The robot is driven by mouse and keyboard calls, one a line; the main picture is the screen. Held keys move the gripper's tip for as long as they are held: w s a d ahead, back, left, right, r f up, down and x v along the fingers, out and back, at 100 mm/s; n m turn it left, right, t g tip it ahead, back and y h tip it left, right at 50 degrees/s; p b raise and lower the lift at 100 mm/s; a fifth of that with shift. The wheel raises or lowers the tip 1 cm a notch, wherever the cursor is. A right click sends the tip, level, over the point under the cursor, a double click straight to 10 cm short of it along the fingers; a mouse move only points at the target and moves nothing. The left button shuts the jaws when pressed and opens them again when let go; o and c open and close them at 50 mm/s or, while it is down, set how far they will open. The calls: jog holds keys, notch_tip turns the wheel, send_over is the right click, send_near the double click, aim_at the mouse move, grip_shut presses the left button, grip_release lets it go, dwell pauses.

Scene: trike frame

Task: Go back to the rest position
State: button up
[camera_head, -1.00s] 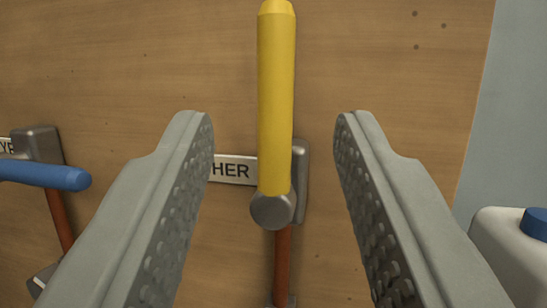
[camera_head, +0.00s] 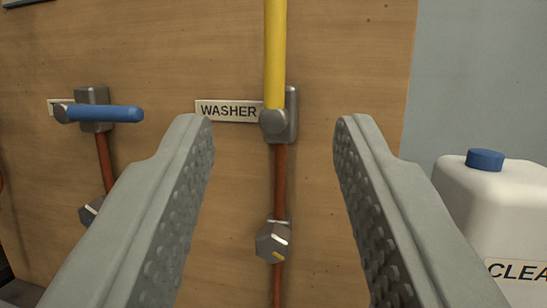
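My gripper (camera_head: 274,125) is open and empty, with its two grey textured fingers spread wide in the foreground. Between the fingertips, farther back on the wooden panel, is a valve with a yellow lever (camera_head: 276,50) that points straight up. A label reading WASHER (camera_head: 228,111) is beside it on the left. A gap shows between the fingers and the valve. To the left is a second valve with a blue lever (camera_head: 110,113) lying horizontally; its label is mostly hidden behind the lever and valve body.
Copper pipes (camera_head: 279,185) run down from the valves, with a grey hex fitting (camera_head: 272,241) under the yellow one. A white jug (camera_head: 505,205) with a blue cap (camera_head: 485,159) stands at the right. The wooden panel (camera_head: 340,60) fills the back.

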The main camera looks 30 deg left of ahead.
jog(key=s+r+m+t+h, duration=0.25)
jog(key=s+m+h, duration=0.45)
jog(key=s, duration=1)
jog(key=s+f+g+h, duration=0.2)
jog(key=s+f, duration=0.3)
jog(key=s, duration=0.4)
jog(key=s+f+n+g+h, duration=0.1)
jog(key=s+f+g+h, duration=0.1)
jog(key=s+f, duration=0.4)
jog(key=s+a, duration=0.1)
jog(key=s, duration=0.2)
jog(key=shift+s, duration=0.4)
jog(key=shift+g, duration=0.25)
